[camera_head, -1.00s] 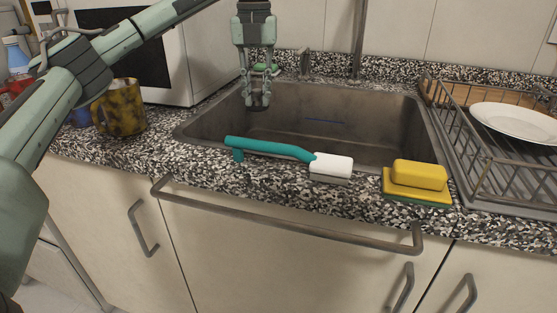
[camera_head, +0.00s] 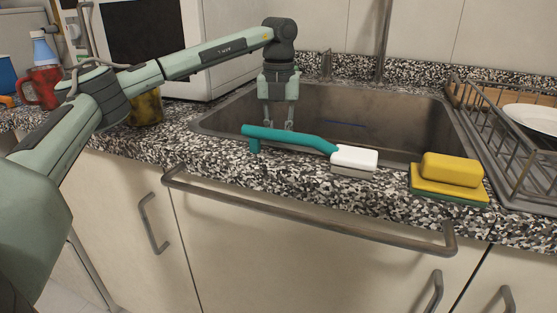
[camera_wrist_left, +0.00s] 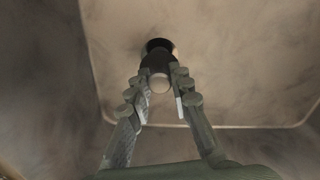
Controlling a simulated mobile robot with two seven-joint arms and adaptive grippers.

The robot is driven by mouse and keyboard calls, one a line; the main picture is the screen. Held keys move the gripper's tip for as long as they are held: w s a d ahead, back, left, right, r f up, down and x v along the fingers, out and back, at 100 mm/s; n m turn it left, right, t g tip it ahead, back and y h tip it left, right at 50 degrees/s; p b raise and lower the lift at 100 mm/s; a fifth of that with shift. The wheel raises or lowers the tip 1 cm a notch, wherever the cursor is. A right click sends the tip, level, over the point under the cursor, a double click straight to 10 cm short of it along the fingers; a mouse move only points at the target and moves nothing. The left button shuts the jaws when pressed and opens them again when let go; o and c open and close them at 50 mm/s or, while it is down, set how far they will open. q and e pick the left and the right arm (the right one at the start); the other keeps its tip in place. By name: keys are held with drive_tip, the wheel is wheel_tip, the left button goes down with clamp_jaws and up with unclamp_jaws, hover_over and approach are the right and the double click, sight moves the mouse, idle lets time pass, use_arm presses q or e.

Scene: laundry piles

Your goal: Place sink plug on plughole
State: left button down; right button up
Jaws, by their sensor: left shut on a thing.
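My left gripper (camera_head: 277,124) reaches down into the metal sink (camera_head: 395,112), and its fingertips are partly hidden behind the brush and the sink's front edge. In the left wrist view the gripper (camera_wrist_left: 163,88) is shut on the sink plug (camera_wrist_left: 158,64), a dark, short cylinder with a pale round end. The dark round plughole (camera_wrist_left: 157,43) shows in the sink floor just beyond the plug, nearly in line with it. I cannot tell whether the plug touches the plughole. My right gripper is not in view.
A teal and white brush (camera_head: 300,139) lies along the sink's front edge. A yellow sponge (camera_head: 450,168) sits on the counter to its right. A dish rack (camera_head: 505,150) with a white plate (camera_head: 535,118) stands at the right. Mugs and a microwave (camera_head: 205,50) are at the left.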

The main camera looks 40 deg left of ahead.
use_arm(q)
drive_tip(key=shift+f, duration=2.35)
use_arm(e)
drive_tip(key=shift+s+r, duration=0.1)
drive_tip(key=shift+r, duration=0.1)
use_arm(q)
drive_tip(key=shift+f, duration=0.1)
drive_tip(key=c, duration=1.4)
unclamp_jaws()
drive_tip(key=shift+o, duration=0.2)
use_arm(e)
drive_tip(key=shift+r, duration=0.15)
use_arm(q)
wheel_tip(320, 180, up, 11)
drive_tip(key=shift+r, duration=0.15)
drive_tip(key=shift+r+p, duration=0.3)
drive_tip(key=shift+r, duration=0.2)
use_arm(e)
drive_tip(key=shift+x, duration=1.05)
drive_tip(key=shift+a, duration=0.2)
